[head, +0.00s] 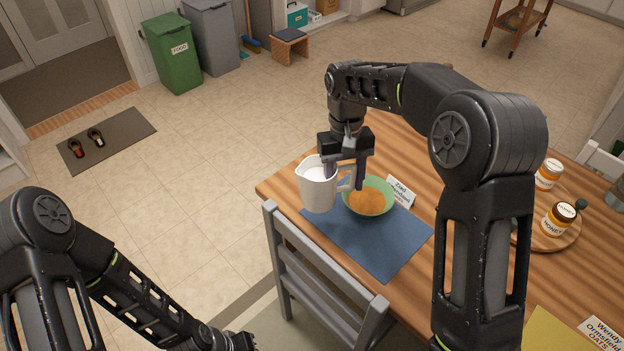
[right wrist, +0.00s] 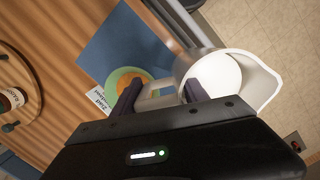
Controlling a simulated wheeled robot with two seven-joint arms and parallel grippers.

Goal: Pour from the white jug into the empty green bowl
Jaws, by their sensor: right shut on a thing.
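The white jug (head: 316,192) is held above the table's left edge, and it looks roughly upright. My right gripper (head: 345,180) is shut on its handle; the jug also shows in the right wrist view (right wrist: 252,80), with a pale inside. The green bowl (head: 378,183) stands on the blue mat (head: 385,245), just right of the jug. The bowl is not empty: it has an orange filling, seen also in the right wrist view (right wrist: 115,78). My left gripper (head: 238,342) is at the bottom edge, low and away from the table; its fingers are unclear.
A name card (head: 400,192) stands right behind the bowl. A grey chair (head: 310,275) is at the table's near side. Honey jars (head: 558,219) stand on a round wooden board at the right. A yellow mat (head: 560,335) lies at lower right.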

